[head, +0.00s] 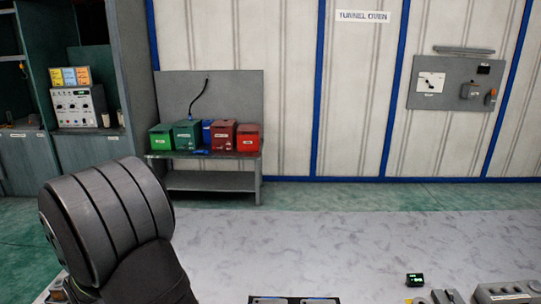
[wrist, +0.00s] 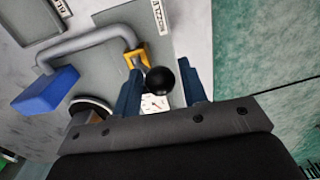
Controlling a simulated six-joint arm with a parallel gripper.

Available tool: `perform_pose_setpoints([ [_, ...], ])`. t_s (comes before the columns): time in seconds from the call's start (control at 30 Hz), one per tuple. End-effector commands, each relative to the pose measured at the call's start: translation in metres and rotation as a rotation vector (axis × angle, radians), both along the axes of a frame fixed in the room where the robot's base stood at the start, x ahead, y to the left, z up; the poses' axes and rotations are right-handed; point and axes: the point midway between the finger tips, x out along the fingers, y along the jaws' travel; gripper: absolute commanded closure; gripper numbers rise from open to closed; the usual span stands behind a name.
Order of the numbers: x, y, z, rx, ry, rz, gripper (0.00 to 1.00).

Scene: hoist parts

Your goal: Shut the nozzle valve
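In the wrist view, a round black knob (wrist: 159,80) shows between the two blue fingers of my gripper (wrist: 163,88), closer to the left finger. The fingers stand apart, with a visible gap between the knob and the right finger. Next to the knob is a yellow bracket (wrist: 137,58) on a grey panel. A white label (wrist: 158,17) beside it appears to read "NOZZLE", so the knob seems to belong to the nozzle valve. The knob's stem and the lever's position are mostly hidden. The head view does not show the valve or my gripper clearly.
In the wrist view, a bent grey pipe (wrist: 90,42) and a blue block (wrist: 45,89) lie left of the gripper. Green floor (wrist: 265,60) shows at right. In the head view, a bench (head: 208,181) with coloured boxes and a wall panel (head: 455,84) stand far back.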

Motion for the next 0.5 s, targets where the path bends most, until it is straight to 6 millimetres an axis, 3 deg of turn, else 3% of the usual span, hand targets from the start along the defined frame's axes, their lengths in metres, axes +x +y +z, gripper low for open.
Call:
perform_pose_setpoints([
  [0.5,0.015,0.0,0.004,0.0,0.0,-0.001,0.62],
])
